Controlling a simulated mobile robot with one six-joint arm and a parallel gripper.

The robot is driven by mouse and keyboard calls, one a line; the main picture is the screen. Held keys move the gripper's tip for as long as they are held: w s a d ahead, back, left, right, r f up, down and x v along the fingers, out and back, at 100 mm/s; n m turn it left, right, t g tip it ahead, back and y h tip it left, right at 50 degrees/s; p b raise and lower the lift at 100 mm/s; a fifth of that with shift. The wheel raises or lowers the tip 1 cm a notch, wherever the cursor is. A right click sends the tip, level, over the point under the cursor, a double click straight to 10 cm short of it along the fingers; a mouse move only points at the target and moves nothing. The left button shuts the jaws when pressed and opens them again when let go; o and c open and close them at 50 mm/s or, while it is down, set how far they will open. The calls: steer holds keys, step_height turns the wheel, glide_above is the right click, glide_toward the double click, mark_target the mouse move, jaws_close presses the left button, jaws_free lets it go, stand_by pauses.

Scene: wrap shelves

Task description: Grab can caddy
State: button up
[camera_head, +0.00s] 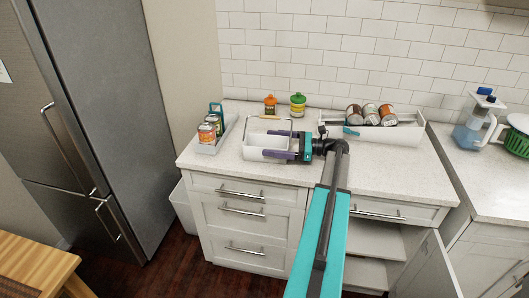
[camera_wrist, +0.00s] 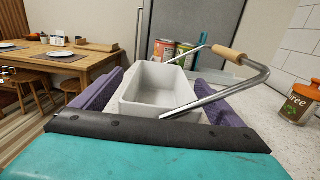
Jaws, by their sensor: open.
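A white, empty, open-topped caddy (camera_head: 256,141) with a bent metal handle and a wooden grip stands on the counter's left half. In the wrist view the caddy (camera_wrist: 150,104) lies between the two purple fingers, its handle (camera_wrist: 230,53) slanting to the right. My gripper (camera_head: 270,144) is open, with fingers on both sides of the caddy; I cannot tell whether they touch it. A second caddy (camera_head: 203,147), grey-white with a teal handle and holding cans (camera_head: 208,131), stands just left. In the wrist view its cans (camera_wrist: 164,50) show beyond the empty caddy.
An orange-lidded jar (camera_head: 270,105) and a green-lidded jar (camera_head: 297,104) stand by the tiled wall. A white holder (camera_head: 400,135) with several cans (camera_head: 370,114) stands at the right. A lower cabinet door (camera_head: 440,268) is open. A tall fridge (camera_head: 85,100) stands left.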

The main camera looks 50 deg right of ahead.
stand_by(0.3)
steer(key=c, duration=1.4)
steer(key=shift+r, duration=0.2)
steer(key=shift+r+b, duration=0.4)
steer(key=shift+r, duration=0.45)
steer(key=shift+s+a+r, duration=0.15)
steer(key=shift+s+r, duration=0.05)
steer(key=shift+r, duration=0.55)
steer(key=s+a+b, duration=0.1)
steer(key=s+a, duration=0.2)
steer(key=s, duration=0.1)
steer(key=s+a+r+b, duration=0.1)
steer(key=s+a, duration=0.2)
steer(key=s, duration=0.1)
steer(key=s+a+b, duration=0.1)
steer(key=s+a, duration=0.2)
steer(key=s, duration=0.1)
steer(key=shift+s+a+r, duration=0.15)
steer(key=shift+a+r, duration=0.05)
